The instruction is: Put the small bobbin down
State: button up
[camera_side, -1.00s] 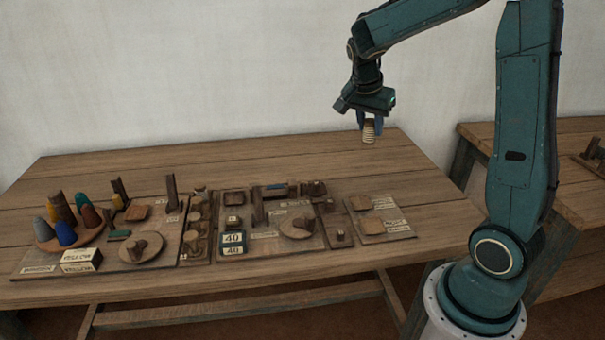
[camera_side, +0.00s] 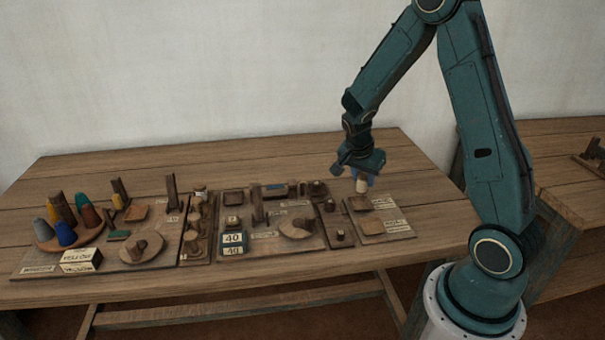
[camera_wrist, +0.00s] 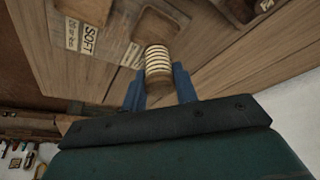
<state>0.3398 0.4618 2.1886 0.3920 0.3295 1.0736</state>
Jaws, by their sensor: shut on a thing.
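The small bobbin (camera_side: 361,185), pale with ribbed winding, is held upright between the fingers of my gripper (camera_side: 361,178) near the right end of the board. In the wrist view the bobbin (camera_wrist: 158,64) shows cream and brown bands between the two blue fingers of my gripper (camera_wrist: 160,88). The gripper is shut on it. The bobbin is close to a square wooden pad (camera_side: 359,203) on the right-hand board. I cannot tell whether its lower end touches anything.
A second square pad (camera_side: 372,226) lies in front, beside small label cards (camera_side: 396,225). A round wooden disc (camera_side: 297,229) with a block stands further left. Colored cones (camera_side: 66,234) stand at the far left. The table's back right is clear.

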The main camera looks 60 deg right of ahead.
aim_at(362, 191)
jog(key=shift+f, duration=0.5)
jog(key=shift+f, duration=1.9)
jog(key=shift+f, duration=0.1)
jog(key=o, duration=1)
jog(key=shift+c, duration=0.2)
jog(key=v, duration=1.2)
